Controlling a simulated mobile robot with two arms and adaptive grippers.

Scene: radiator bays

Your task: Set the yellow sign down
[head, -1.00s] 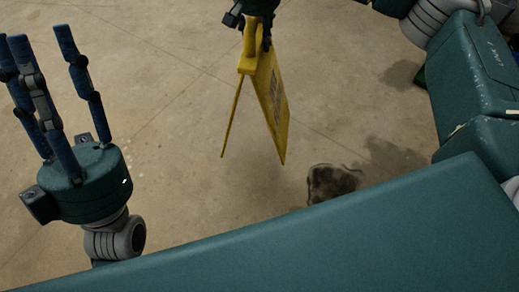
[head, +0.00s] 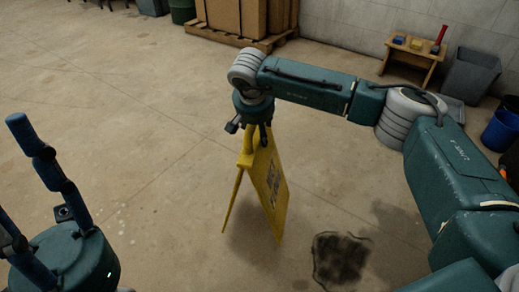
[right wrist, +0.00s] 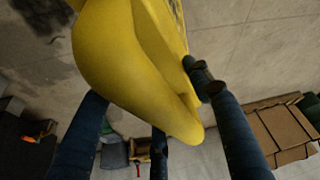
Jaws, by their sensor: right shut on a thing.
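The yellow sign (head: 262,185) is an A-frame floor sign with its two panels spread, hanging upright below my right gripper (head: 254,135) in the head view. My right gripper is shut on its top edge. In the right wrist view the yellow sign (right wrist: 135,55) fills the upper middle, with the dark fingers of my right gripper (right wrist: 160,115) around it. A shadow lies on the floor beside the sign; I cannot tell whether its feet touch the floor. My left gripper (head: 40,180) is at the lower left, fingers spread open and empty.
A dark stain (head: 340,258) marks the concrete floor right of the sign. A pallet of cardboard boxes (head: 238,18) stands at the back. A small wooden bench (head: 413,55), a grey bin (head: 470,75) and a blue bucket (head: 503,130) stand at the back right. The left floor is clear.

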